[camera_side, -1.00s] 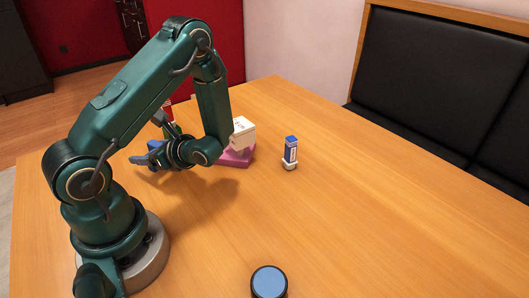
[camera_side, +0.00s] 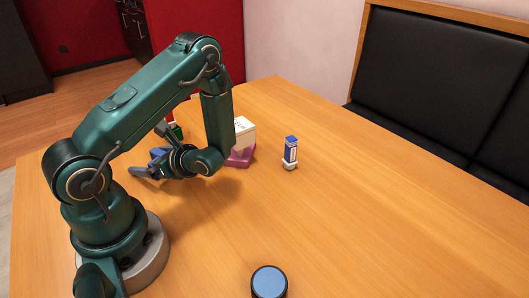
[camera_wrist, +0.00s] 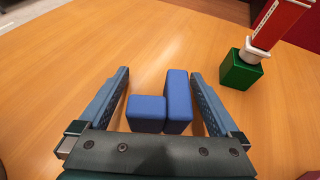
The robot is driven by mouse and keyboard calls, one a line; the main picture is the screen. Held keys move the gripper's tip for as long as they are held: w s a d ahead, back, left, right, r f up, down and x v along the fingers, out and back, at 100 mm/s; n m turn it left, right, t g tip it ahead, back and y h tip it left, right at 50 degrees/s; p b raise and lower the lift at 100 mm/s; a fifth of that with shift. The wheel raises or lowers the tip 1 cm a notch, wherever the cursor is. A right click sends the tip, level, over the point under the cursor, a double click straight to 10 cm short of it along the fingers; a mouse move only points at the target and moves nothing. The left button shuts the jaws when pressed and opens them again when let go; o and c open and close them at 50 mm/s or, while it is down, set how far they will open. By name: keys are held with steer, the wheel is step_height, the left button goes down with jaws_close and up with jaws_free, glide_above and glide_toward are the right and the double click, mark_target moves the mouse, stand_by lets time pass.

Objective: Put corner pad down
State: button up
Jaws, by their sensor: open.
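The corner pad looks like a blue L-shaped piece (camera_wrist: 178,98) with a taller right part and a lower left part. In the wrist view it stands between the two fingers of my gripper (camera_wrist: 160,73), with a visible gap on each side. The jaws are open and appear not to touch it. Its near edge is hidden behind the gripper body. In the side view, a bit of blue (camera_side: 157,152) shows just behind my gripper (camera_side: 140,172), which is low over the table; the rest of it is hidden there.
A green block (camera_wrist: 241,71) with a red and white piece (camera_wrist: 278,24) on it stands beyond my right finger. A white box (camera_side: 244,130) on a pink base (camera_side: 240,158), a blue-and-white bottle (camera_side: 290,150) and a round blue-topped disc (camera_side: 269,281) stand elsewhere. The table's right side is clear.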

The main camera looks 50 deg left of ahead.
steer(key=shift+r, duration=0.1)
steer(key=shift+w+d+r, duration=0.15)
steer(key=shift+d, duration=0.05)
steer(key=v, duration=1)
steer(key=shift+w+d, duration=0.1)
steer(key=shift+d, duration=0.1)
steer(key=shift+w+d+r, duration=0.1)
steer(key=shift+d+r, duration=0.2)
steer(key=shift+d, duration=0.2)
steer(key=d+r+n+t+h, duration=1)
steer(key=d+r+n+h, duration=0.1)
steer(key=d+n+h, duration=0.1)
steer(key=d+n, duration=0.1)
steer(key=d, duration=0.1)
steer(key=shift+d+n+t, duration=0.3)
